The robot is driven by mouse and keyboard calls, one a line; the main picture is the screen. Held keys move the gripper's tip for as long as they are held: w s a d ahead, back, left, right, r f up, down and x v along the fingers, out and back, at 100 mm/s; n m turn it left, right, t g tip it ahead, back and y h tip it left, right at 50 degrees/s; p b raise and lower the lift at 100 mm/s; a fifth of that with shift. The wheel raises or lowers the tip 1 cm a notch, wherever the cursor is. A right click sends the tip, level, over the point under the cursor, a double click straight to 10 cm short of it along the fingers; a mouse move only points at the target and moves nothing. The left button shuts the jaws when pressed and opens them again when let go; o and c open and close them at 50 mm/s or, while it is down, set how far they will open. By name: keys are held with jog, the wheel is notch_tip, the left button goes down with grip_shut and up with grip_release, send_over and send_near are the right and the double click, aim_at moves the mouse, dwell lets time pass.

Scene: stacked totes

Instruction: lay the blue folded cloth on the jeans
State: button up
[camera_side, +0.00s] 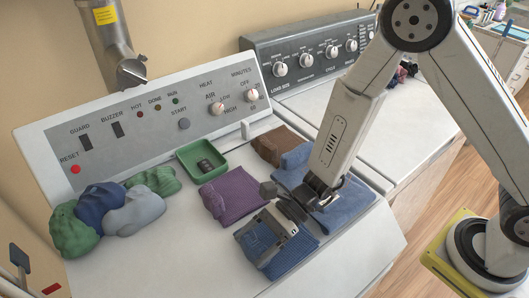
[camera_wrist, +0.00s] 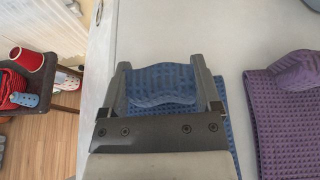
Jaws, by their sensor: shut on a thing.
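The blue folded cloth (camera_side: 290,252) is a ribbed blue pad near the front of the white dryer top in the side view. My gripper (camera_side: 267,226) is over it and shut on its raised, rolled part, which shows between the two fingers in the wrist view (camera_wrist: 160,86). The cloth looks low over the dryer top; I cannot tell whether it touches. The jeans (camera_side: 349,203) appear as a smoother blue folded piece behind and to the right of the cloth in the side view, partly hidden by my arm. They are not clear in the wrist view.
A purple folded cloth (camera_side: 238,192) lies just beside the blue one. A green tray (camera_side: 185,158) with dark items, a brown cloth (camera_side: 268,152) and several crumpled cloths (camera_side: 140,212) lie toward the control panel (camera_side: 150,120). The dryer's front edge is clear.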

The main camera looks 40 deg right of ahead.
jog(key=shift+f, duration=0.3)
jog(key=o, duration=1.2)
jog(key=shift+c, duration=0.2)
jog(key=shift+r, duration=0.1)
jog(key=shift+r, duration=0.1)
jog(key=shift+v, duration=6)
